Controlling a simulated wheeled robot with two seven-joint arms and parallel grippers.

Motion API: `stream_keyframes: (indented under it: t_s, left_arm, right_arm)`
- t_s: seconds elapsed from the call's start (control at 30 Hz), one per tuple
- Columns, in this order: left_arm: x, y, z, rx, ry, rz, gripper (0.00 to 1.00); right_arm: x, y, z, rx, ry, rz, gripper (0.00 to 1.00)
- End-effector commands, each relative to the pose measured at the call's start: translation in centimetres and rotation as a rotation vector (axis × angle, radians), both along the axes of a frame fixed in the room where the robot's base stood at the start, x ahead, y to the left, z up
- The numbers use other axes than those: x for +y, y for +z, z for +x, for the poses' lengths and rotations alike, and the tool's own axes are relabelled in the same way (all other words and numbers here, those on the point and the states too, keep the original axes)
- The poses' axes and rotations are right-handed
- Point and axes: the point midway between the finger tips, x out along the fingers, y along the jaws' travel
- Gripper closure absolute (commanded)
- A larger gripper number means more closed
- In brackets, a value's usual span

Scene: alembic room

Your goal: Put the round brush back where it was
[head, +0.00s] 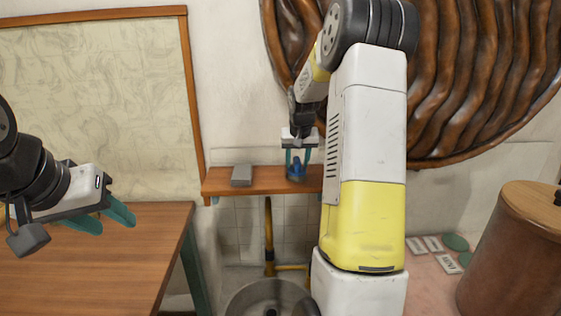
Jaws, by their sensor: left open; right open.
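A small blue round thing, which looks like the round brush (296,172), stands on the wooden shelf (265,182) on the back wall. My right gripper (297,160) points down over it with its teal fingers open, one on each side of its top. I cannot tell whether the fingers touch it. My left gripper (108,217) is open and empty, over the wooden table at the left, far from the shelf.
A grey block (241,175) lies on the shelf, left of the brush. Below are a yellow pipe (269,238) and a round metal basin (245,301). The wooden table (150,235) is at left. A wood-lidded container (515,255) and small labelled tiles (432,244) are at right.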

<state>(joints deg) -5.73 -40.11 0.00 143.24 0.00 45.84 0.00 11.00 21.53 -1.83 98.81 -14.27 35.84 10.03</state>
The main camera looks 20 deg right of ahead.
Motion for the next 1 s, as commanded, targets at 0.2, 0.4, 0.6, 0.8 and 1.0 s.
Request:
stream_keyframes:
  t_s: [0.2,0.4,0.6,0.8,1.0]
  left_arm:
    - [0.0,0.0,0.0,0.0,0.0,0.0,0.57]
    - [0.0,0.0,0.0,0.0,0.0,0.0,0.57]
    - [0.0,0.0,0.0,0.0,0.0,0.0,0.57]
    - [0.0,0.0,0.0,0.0,0.0,0.0,0.57]
    - [0.0,0.0,0.0,0.0,0.0,0.0,0.57]
  right_arm:
    - [0.3,2.9,-1.0,-0.005,-0.001,0.0,0.57]
    - [0.7,7.0,-2.6,-0.005,-0.001,0.0,0.57]
    - [1.0,10.1,-3.9,-0.004,0.0,-0.001,0.57]
    - [1.6,11.6,-4.9,-0.006,0.007,0.002,0.57]
    - [5.3,14.0,-9.9,-0.042,0.067,0.031,0.57]
